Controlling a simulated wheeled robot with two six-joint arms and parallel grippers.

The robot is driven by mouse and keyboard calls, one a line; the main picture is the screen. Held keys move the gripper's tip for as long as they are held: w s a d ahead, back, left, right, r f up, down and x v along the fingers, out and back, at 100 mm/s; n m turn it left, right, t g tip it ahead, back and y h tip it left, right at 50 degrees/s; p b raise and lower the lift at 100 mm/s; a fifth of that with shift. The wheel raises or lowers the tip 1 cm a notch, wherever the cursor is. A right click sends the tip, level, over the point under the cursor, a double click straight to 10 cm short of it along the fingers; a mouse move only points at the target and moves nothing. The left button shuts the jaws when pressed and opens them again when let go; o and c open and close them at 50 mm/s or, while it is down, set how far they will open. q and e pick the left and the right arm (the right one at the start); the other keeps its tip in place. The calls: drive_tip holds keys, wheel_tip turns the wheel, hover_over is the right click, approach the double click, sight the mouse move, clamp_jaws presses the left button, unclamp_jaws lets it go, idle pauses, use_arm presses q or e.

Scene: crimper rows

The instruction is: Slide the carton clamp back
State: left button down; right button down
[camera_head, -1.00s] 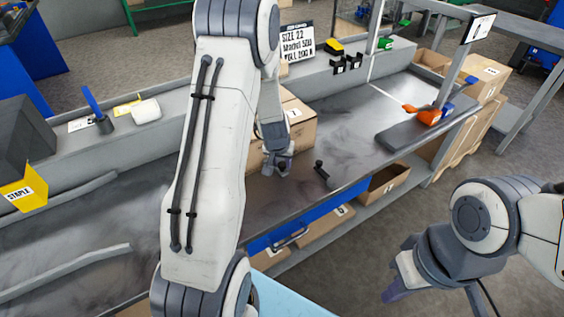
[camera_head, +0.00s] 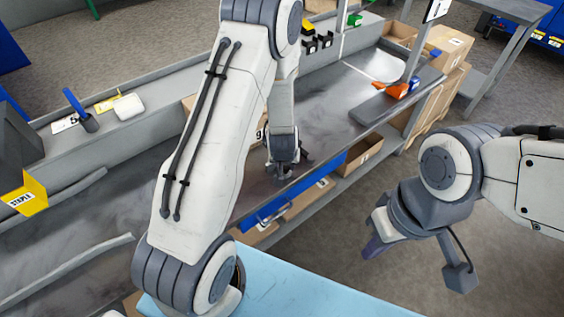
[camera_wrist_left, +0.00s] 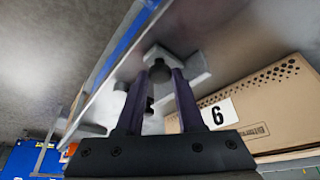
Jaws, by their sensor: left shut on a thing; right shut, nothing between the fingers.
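The carton clamp's dark knob (camera_wrist_left: 159,72) sits between the tips of my left gripper in the left wrist view, above a grey metal piece. My left gripper (camera_head: 283,170) is over the bench near its front edge, and its fingers (camera_wrist_left: 160,82) are shut on the knob. In the head view my arm and gripper hide most of the clamp. A brown carton (camera_wrist_left: 275,105) with a "6" label stands right beside the fingers in the wrist view. My right gripper (camera_head: 372,247) is shut and empty, hanging in front of the bench, away from everything.
A grey pad (camera_head: 385,100) with an orange-and-blue tool lies farther right.

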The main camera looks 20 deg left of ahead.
use_arm(q)
drive_tip(key=c, duration=0.7)
unclamp_jaws()
drive_tip(key=shift+s+d, duration=0.1)
drive_tip(key=shift+d, duration=0.2)
drive_tip(key=shift+o, duration=0.9)
drive_tip(key=shift+d, duration=0.1)
drive_tip(key=shift+a, duration=0.2)
drive_tip(key=shift+r, duration=0.25)
drive_tip(key=p+v, duration=0.3)
drive_tip(key=v, duration=0.7)
